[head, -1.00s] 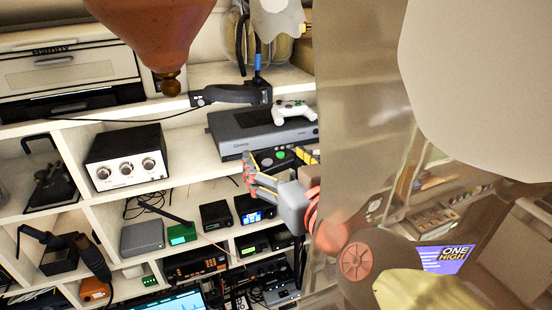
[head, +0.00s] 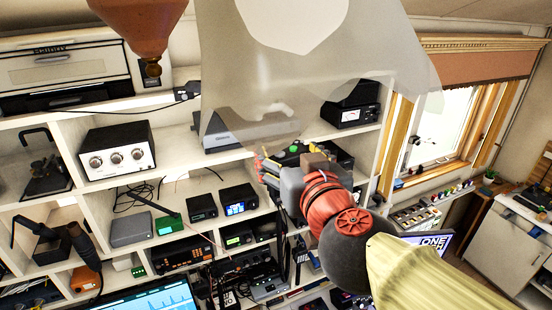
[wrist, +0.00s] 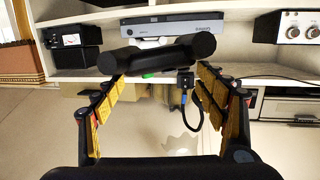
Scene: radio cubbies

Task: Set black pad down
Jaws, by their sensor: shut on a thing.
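The black pad (wrist: 160,60) spans the space between the fingertips of my gripper (wrist: 161,82) in the wrist view, with its two rounded ends near the fingers. A bit of green shows at its lower edge. My gripper is shut on it. In the head view my gripper (head: 277,165) is in front of the shelves, just below and in front of the grey console (head: 222,132), and the pad shows only as a small dark patch. The console also shows behind the pad in the wrist view (wrist: 172,27). I cannot tell whether the pad touches the shelf.
A box with knobs (head: 117,150) stands left of the console on the same shelf, and a black meter box (head: 350,115) to its right. Small devices fill the cubbies below. A hazy pale shape covers part of the upper middle. A window (head: 443,120) is at right.

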